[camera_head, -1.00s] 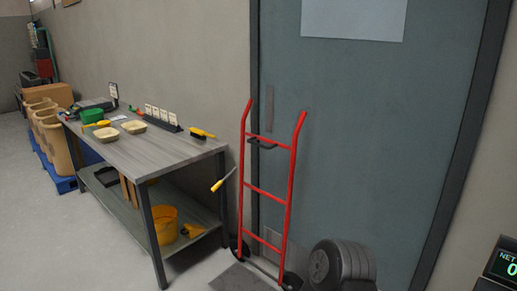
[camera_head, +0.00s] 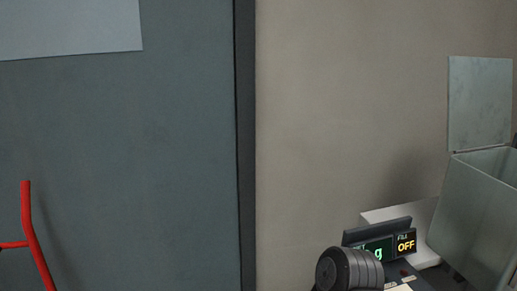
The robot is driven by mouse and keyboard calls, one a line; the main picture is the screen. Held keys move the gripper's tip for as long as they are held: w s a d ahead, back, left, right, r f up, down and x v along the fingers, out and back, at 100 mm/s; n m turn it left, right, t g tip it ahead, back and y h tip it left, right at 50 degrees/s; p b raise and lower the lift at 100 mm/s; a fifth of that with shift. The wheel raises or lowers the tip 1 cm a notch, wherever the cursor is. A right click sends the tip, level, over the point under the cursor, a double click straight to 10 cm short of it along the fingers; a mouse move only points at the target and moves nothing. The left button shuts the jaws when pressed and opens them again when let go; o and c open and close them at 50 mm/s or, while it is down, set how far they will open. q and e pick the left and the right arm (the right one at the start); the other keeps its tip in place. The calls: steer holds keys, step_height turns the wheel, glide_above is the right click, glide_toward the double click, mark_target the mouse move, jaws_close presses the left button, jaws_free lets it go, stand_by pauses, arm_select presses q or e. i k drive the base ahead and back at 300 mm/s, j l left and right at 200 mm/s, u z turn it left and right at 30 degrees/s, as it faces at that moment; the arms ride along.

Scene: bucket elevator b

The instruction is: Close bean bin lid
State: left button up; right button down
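A grey metal bin (camera_head: 474,215) stands at the right edge, partly cut off by the frame. Its flat lid (camera_head: 480,103) stands upright at the bin's back edge, so the bin is open at the top. I cannot see what is inside, and no label shows that names it the bean bin. A dark ribbed part of my own arm shows at the bottom, to the left of the bin. Neither of my grippers is in view.
A red hand truck (camera_head: 32,240) is at the lower left before a grey door (camera_head: 120,150). Bare wall (camera_head: 340,110) lies between.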

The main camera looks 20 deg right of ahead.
mark_target(479, 89)
steer(key=i+j+z, duration=0.15)
steer(key=i+z, duration=0.15)
steer(key=z, duration=0.15)
steer(key=i+j+z, duration=0.2)
steer(key=z, duration=0.25)
steer(key=i+j+z, duration=0.45)
steer(key=k+l, duration=0.05)
steer(key=k, duration=0.05)
